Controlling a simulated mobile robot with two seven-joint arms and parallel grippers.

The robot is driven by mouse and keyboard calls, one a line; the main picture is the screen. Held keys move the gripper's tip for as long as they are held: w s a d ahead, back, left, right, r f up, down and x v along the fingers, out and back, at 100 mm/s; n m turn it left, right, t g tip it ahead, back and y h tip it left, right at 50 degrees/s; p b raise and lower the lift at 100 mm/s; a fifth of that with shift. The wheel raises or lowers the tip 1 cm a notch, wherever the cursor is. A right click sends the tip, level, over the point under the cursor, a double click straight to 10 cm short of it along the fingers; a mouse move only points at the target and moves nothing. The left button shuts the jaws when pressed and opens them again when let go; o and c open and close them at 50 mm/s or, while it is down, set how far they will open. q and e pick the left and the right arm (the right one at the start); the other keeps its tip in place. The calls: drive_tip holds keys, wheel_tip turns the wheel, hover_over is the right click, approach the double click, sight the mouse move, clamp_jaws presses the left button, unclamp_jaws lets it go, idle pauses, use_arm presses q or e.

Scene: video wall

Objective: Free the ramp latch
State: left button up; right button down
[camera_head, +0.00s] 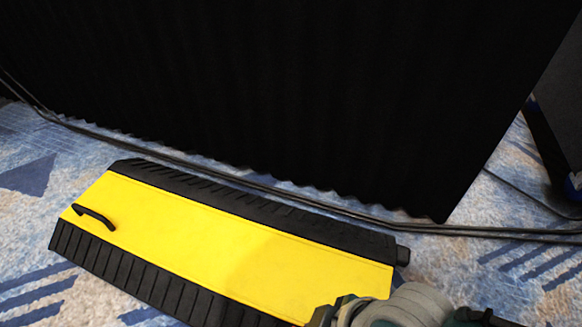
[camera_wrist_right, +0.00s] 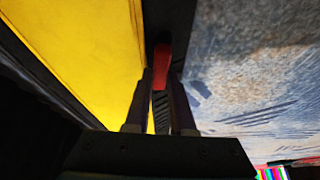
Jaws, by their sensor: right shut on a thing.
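The cable ramp (camera_head: 220,235) lies on the carpet, with a yellow lid and black ribbed sides. A black strap handle (camera_head: 94,216) is on the lid's left end. In the right wrist view the yellow lid (camera_wrist_right: 75,45) fills the upper left, and a small red latch (camera_wrist_right: 162,58) stands at the ramp's dark edge. My right gripper (camera_wrist_right: 160,82) is shut on the red latch, its two fingers either side of it. In the head view my right arm covers the ramp's near right corner, and the latch is hidden there. My left gripper is not in view.
Black cables (camera_head: 300,198) run along the floor behind the ramp, at the foot of a tall black curtain (camera_head: 270,90). A dark stand (camera_head: 552,150) is at the far right. Patterned carpet (camera_head: 500,270) lies bare to the right of the ramp.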

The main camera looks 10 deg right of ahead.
drive_tip(key=shift+s+n, duration=0.1)
drive_tip(key=shift+n, duration=0.5)
drive_tip(key=c, duration=0.8)
unclamp_jaws()
drive_tip(key=shift+o, duration=0.2)
drive_tip(key=p+v, duration=0.8)
drive_tip(key=shift+d+r, duration=0.1)
drive_tip(key=shift+r, duration=0.25)
drive_tip(key=shift+s+d+r+p, duration=0.1)
drive_tip(key=shift+d+r+p, duration=0.2)
drive_tip(key=shift+r+p, duration=0.25)
